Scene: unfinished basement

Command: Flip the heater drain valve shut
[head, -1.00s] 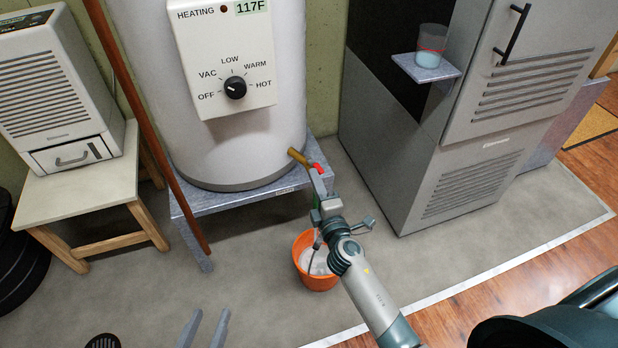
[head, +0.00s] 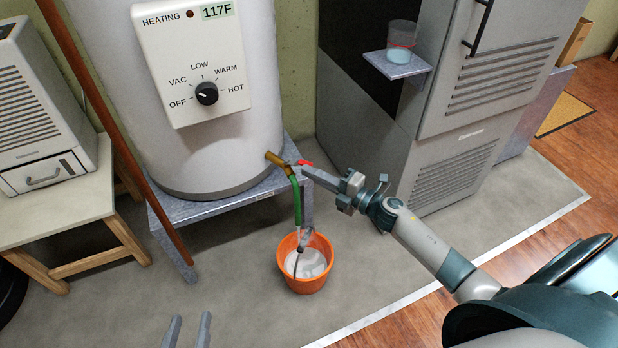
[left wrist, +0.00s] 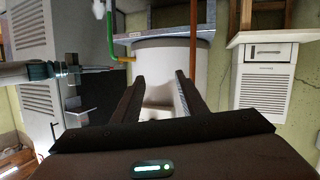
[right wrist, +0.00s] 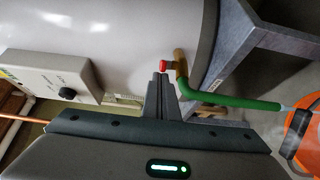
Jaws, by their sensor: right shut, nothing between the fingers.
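The brass drain valve (head: 275,158) sticks out low from the white water heater (head: 215,150). Its red lever (head: 304,163) shows to the right of the brass body, and a green hose (head: 296,200) hangs from it. My right gripper (head: 312,169) is shut and empty, its tips at the red lever from the right. In the right wrist view the shut fingertips (right wrist: 160,82) are close by the red lever (right wrist: 163,66); whether they touch it I cannot tell. My left gripper (head: 188,328) is open and empty, low in front, far from the valve.
The hose leads to an orange bucket (head: 306,282) on the floor. A metal stand (head: 215,204) carries the heater. A brown pole (head: 110,130) leans at its left, beside a wooden stool (head: 60,205). A grey cabinet (head: 440,150) with a small shelf (head: 398,68) stands right.

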